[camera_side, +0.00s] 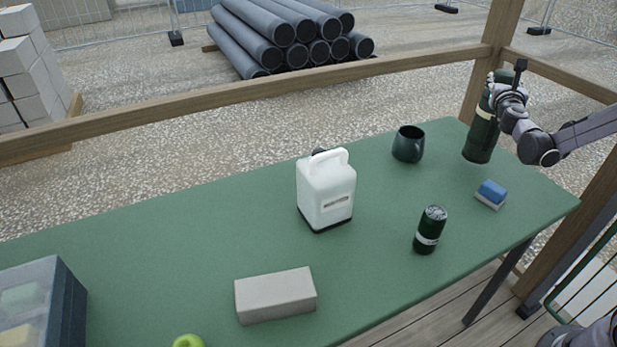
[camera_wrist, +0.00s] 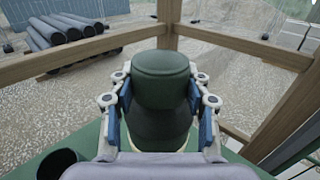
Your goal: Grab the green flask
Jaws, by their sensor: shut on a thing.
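The green flask (camera_side: 482,135) is a tall dark green bottle with a pale band near its shoulder, at the far right end of the green table in the side view. My gripper (camera_side: 500,88) is closed around its upper part. In the wrist view the flask (camera_wrist: 161,85) stands between the blue-padded fingers of my gripper (camera_wrist: 161,112), which press on both sides. The flask looks upright, its lower end at or just above the table top; I cannot tell if it touches.
A dark green mug (camera_side: 408,144) stands left of the flask. A blue and grey sponge (camera_side: 491,193) and a dark green can (camera_side: 430,229) are nearer. A white lantern-like jug (camera_side: 326,190), grey block (camera_side: 275,295), green apple (camera_side: 188,341) and clear-lidded box (camera_side: 42,300) lie further left. Wooden posts (camera_side: 495,50) stand behind.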

